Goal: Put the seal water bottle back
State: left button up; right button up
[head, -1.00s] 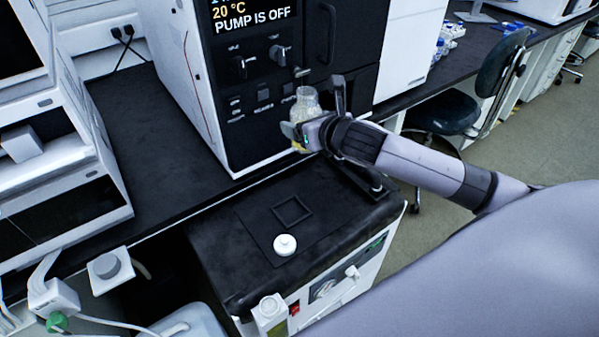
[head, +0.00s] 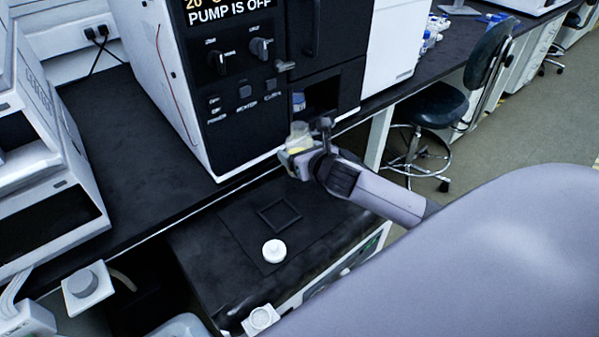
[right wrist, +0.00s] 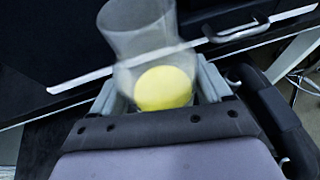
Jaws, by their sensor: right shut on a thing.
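The clear bottle (head: 298,137), with yellow near its lower part, is held in my right gripper (head: 300,160) in front of the chromatography stack (head: 240,110), just below and left of an open bay (head: 335,92). In the right wrist view the bottle (right wrist: 140,40) sits between the fingers of my right gripper (right wrist: 165,90), with a yellow round area at its near end. It looks blurred and slightly tilted there. A small bluish item (head: 298,102) shows at the bay's left side. My left gripper is not in view.
A black-topped unit (head: 210,265) below the bench carries a square raised outline (head: 279,214) and a white round cap-like piece (head: 274,251). The dark bench (head: 130,140) is clear left of the stack. A stool (head: 430,105) stands at right.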

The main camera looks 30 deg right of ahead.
jog(key=shift+f+b, duration=0.65)
jog(key=shift+f, duration=2.2)
jog(key=o, duration=1.3)
jog(key=shift+f, duration=0.2)
jog(key=shift+r, duration=0.15)
jog(key=shift+s+r, duration=0.25)
jog(key=shift+s, duration=0.25)
jog(key=p+v, duration=0.1)
jog(key=v, duration=1)
jog(key=shift+p, duration=0.35)
